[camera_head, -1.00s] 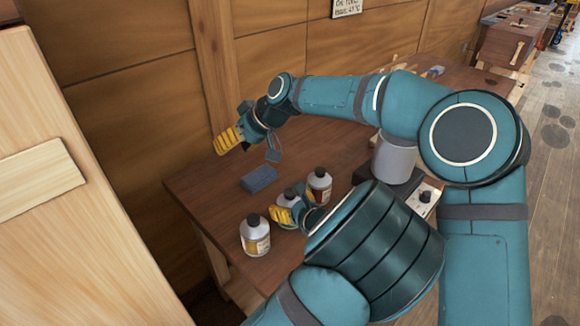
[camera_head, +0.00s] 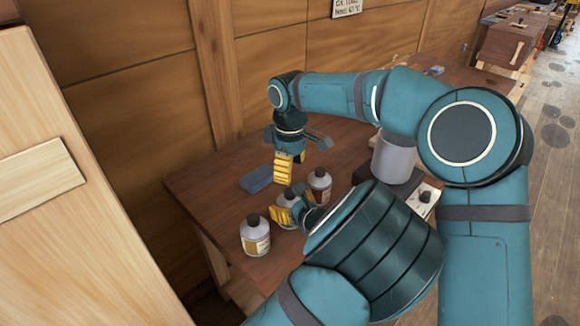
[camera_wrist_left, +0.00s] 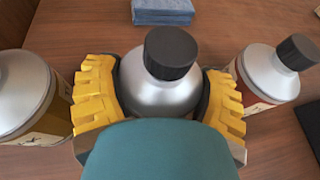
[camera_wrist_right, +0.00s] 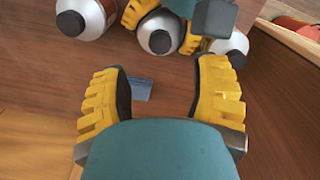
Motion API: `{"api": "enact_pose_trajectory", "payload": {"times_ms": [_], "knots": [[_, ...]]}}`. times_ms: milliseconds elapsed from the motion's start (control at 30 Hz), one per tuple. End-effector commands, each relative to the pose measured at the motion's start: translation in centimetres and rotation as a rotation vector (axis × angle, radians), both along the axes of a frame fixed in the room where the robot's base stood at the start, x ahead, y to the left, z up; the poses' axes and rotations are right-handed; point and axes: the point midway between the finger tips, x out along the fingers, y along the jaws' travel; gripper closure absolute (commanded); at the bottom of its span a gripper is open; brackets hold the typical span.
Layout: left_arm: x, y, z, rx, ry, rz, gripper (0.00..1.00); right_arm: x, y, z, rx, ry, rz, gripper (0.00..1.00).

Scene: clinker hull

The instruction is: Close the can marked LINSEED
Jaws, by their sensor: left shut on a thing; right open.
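Three silver cans with black caps stand on the brown bench: a left can (camera_head: 255,238), a middle can (camera_head: 284,201) and a right can (camera_head: 319,186). No label is readable, so I cannot tell which is LINSEED. My left gripper (camera_head: 285,210) is shut around the body of the middle can, which stands upright between both fingers in the left wrist view (camera_wrist_left: 165,95). Its black cap (camera_wrist_left: 171,53) sits on top; I cannot tell how tightly. My right gripper (camera_head: 284,172) is open and empty, pointing down behind and above the middle can.
A blue block (camera_head: 257,178) lies on the bench (camera_head: 215,205) behind the cans. A grey cylinder (camera_head: 393,160) on a dark base and a pale box with a black knob (camera_head: 425,197) stand at right. A wooden panel (camera_head: 70,200) fills the left.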

Motion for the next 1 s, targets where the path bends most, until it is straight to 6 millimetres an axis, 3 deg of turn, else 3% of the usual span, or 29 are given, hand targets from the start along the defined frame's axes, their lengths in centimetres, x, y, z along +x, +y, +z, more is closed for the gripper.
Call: {"api": "enact_pose_trajectory", "payload": {"times_ms": [533,1000], "knots": [[0.0,0.0,0.0,0.0,0.0,0.0,1.0,0.0,0.0,-6.9,0.001,0.003,0.0,0.39],[0.0,0.0,0.0,0.0,0.0,0.0,1.0,0.0,0.0,-7.9,0.002,0.0,0.0,0.37]]}}
